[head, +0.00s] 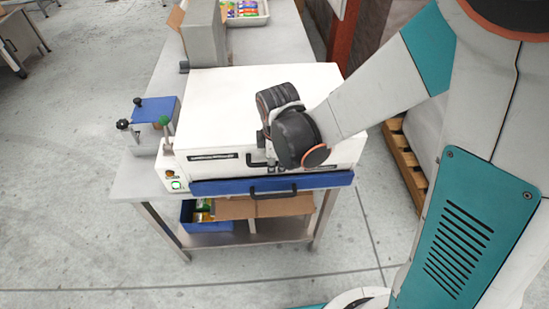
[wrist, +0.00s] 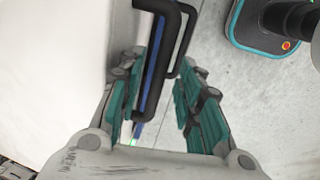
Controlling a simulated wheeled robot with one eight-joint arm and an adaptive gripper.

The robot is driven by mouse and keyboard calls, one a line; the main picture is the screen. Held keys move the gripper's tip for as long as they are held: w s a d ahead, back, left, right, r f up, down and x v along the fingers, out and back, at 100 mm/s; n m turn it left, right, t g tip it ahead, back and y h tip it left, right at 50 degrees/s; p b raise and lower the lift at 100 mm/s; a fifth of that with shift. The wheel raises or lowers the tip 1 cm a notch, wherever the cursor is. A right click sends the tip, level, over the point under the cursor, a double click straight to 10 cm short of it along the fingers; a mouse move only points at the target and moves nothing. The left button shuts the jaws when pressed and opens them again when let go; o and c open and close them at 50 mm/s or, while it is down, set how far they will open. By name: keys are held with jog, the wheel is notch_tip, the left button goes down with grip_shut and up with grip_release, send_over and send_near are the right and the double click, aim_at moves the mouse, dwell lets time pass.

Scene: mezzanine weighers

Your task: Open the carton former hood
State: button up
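The carton former is a white box-shaped machine (head: 235,110) on a steel table, its hood lying flat and closed. A black bar handle on the hood's front is mostly hidden behind my wrist in the head view; in the wrist view this handle (wrist: 152,75) shows large, between my fingers. My gripper (wrist: 160,85) is open, with teal pads apart on either side of the handle; contact cannot be told. In the head view my gripper (head: 270,158) is at the hood's front face, mostly hidden by the wrist.
Below is a blue front panel (head: 225,187) with its own black handle (head: 273,194). A blue-topped device (head: 155,110) stands left. A grey box (head: 204,35) and a tray of colourful packs (head: 243,20) are behind. A wooden pallet (head: 408,165) lies right.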

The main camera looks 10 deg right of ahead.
grip_shut()
